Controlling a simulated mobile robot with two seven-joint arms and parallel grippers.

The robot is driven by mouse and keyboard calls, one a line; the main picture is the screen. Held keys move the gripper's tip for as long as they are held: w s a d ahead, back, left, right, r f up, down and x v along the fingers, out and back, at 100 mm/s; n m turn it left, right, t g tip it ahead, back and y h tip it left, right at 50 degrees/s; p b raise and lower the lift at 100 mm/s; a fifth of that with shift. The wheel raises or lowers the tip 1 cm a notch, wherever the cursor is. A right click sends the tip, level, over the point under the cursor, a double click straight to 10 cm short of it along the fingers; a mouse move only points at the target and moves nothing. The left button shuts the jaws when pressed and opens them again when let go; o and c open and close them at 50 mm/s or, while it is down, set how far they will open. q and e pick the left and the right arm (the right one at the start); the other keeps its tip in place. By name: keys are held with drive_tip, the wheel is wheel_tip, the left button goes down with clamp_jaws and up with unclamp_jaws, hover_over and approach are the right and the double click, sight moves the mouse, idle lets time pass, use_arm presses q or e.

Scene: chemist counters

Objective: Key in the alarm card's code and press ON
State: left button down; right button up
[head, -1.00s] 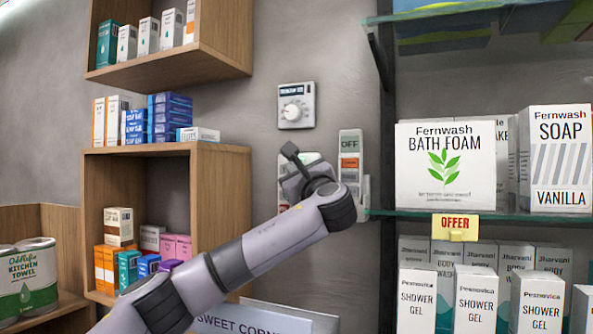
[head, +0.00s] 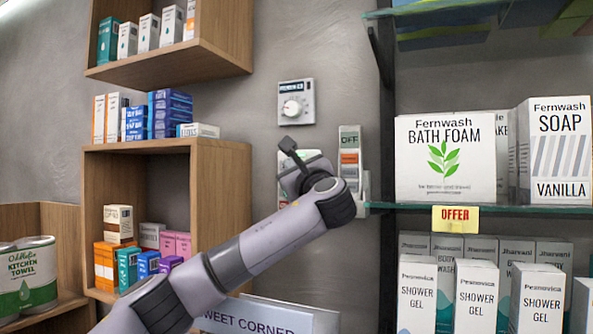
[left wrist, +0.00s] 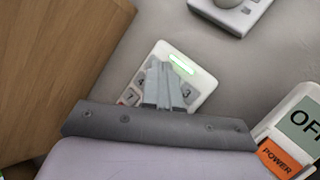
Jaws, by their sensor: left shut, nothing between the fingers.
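The white keypad (left wrist: 196,72) is on the wall, with a lit green display (left wrist: 181,63) and grey keys. In the head view only an edge of the keypad (head: 313,154) shows behind my left gripper. My left gripper (left wrist: 163,70) is shut and empty, its fingertips in front of the keys in the left wrist view. They cover the middle keys, and I cannot tell whether they touch. No alarm card can be made out. My right gripper is not in view.
A panel marked OFF and POWER (head: 349,139) is just right of the keypad. A dial box (head: 296,104) is above it. Wooden shelves (head: 222,150) stand left, and a glass shelf (head: 470,208) with boxes stands right.

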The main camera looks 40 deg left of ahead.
use_arm(q)
drive_tip(key=shift+s, duration=0.15)
drive_tip(key=shift+s+d+b, duration=0.35)
drive_tip(key=shift+s+b, duration=0.2)
drive_tip(key=shift+s, duration=0.3)
drive_tip(key=shift+s+d+b, duration=0.3)
drive_tip(key=shift+s+b, duration=0.3)
drive_tip(key=shift+s, duration=0.2)
drive_tip(key=shift+s+d+b, duration=0.35)
drive_tip(key=shift+s+b, duration=0.2)
drive_tip(key=shift+s, duration=0.3)
idle(0.7)
